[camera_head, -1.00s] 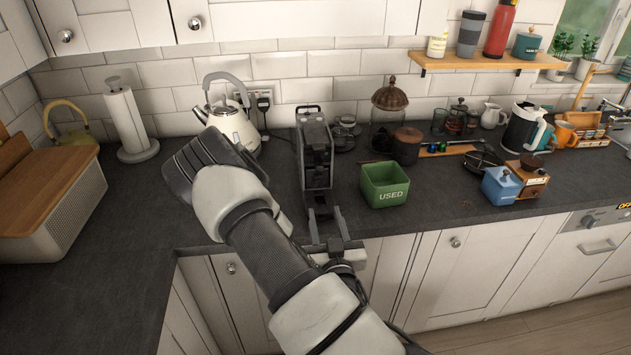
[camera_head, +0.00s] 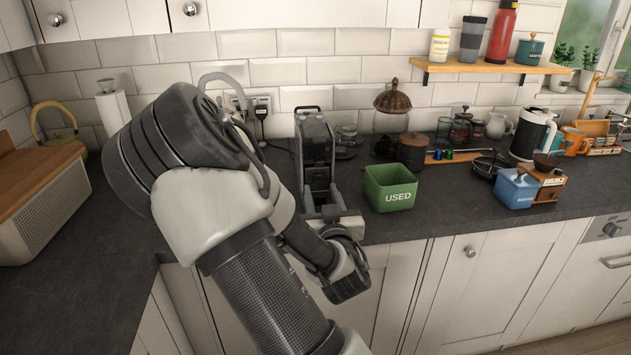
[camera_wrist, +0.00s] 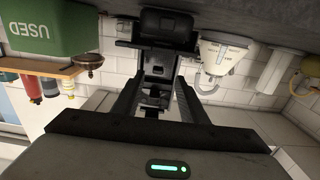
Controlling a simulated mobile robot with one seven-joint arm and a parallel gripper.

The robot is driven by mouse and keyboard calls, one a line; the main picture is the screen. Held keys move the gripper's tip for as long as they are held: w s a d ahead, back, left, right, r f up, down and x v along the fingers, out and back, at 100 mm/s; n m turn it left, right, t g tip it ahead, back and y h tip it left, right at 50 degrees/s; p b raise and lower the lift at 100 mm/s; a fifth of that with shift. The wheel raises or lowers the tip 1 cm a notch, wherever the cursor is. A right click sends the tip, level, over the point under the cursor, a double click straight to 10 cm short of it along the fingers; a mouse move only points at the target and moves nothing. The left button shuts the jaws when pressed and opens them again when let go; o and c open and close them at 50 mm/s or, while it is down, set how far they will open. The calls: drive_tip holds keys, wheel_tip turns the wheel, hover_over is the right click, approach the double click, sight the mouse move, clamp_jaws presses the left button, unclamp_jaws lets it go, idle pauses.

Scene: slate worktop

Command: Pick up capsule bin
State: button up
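A green square bin marked USED (camera_head: 391,188) stands upright on the worktop right of the black coffee machine (camera_head: 317,150). It also shows at the upper left of the inverted wrist view (camera_wrist: 45,28), outside my fingers. My gripper (camera_wrist: 158,88) is open in the wrist view, its two dark fingers apart. The coffee machine (camera_wrist: 160,62) shows beyond and between them, and no object is visibly held. The machine's lower front is partly hidden there.
A dark lidded canister (camera_head: 411,151) stands behind the green bin. A blue box (camera_head: 515,188) and a wooden grinder (camera_head: 546,181) stand to its right. Several capsules lie on a wooden board (camera_head: 455,156). The white kettle (camera_wrist: 222,52) is beside the machine. Worktop between bin and blue box is clear.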

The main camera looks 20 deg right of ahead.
sight(318, 178)
drive_tip(key=x, duration=0.4)
drive_tip(key=shift+w+d, duration=0.3)
drive_tip(key=shift+w, duration=0.05)
clamp_jaws()
